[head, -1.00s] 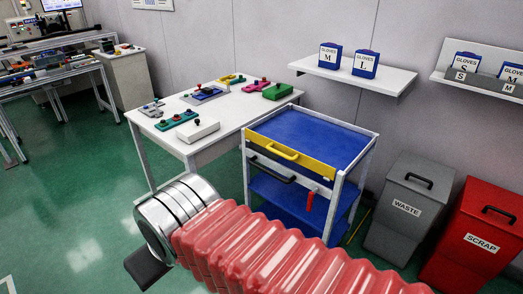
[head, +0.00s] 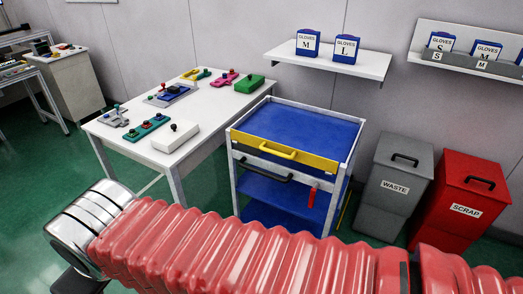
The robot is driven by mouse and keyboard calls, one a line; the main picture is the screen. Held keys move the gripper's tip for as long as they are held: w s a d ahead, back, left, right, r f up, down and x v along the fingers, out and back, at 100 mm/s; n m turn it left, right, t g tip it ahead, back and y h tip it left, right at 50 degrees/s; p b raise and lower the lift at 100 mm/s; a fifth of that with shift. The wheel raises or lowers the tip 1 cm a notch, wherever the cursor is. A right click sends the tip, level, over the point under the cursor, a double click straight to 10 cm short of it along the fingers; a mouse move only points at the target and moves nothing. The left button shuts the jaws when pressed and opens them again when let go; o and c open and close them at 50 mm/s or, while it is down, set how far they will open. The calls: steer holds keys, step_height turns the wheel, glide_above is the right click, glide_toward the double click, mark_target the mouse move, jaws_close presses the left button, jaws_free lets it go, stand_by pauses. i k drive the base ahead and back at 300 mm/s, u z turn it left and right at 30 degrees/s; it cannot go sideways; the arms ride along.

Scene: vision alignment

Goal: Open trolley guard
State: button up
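The trolley (head: 341,171) stands in the middle of the head view, with a white frame and blue shelves. Its yellow guard (head: 285,152) is upright across the front of the top shelf and has a yellow handle (head: 279,153). Below it are a black handle (head: 264,171) on the front bar and a red handle (head: 313,195) hanging at the right. My arm, in a red ribbed sleeve, crosses the foreground. My gripper (head: 78,281) shows only as a dark part at the bottom left, cut off by the frame; its fingertips cannot be made out. It is well apart from the trolley.
A white table (head: 113,139) with several coloured fixtures stands left of the trolley. A grey waste bin (head: 394,215) and a red scrap bin (head: 457,222) stand to the right. A wall shelf (head: 360,68) holds glove boxes. Green floor (head: 30,190) is clear at the left.

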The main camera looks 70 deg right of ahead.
mark_target(329, 167)
steer(key=z, duration=0.25)
steer(key=i, duration=0.7)
steer(key=z, duration=0.7)
steer(key=i, duration=0.5)
steer(key=z, duration=0.3)
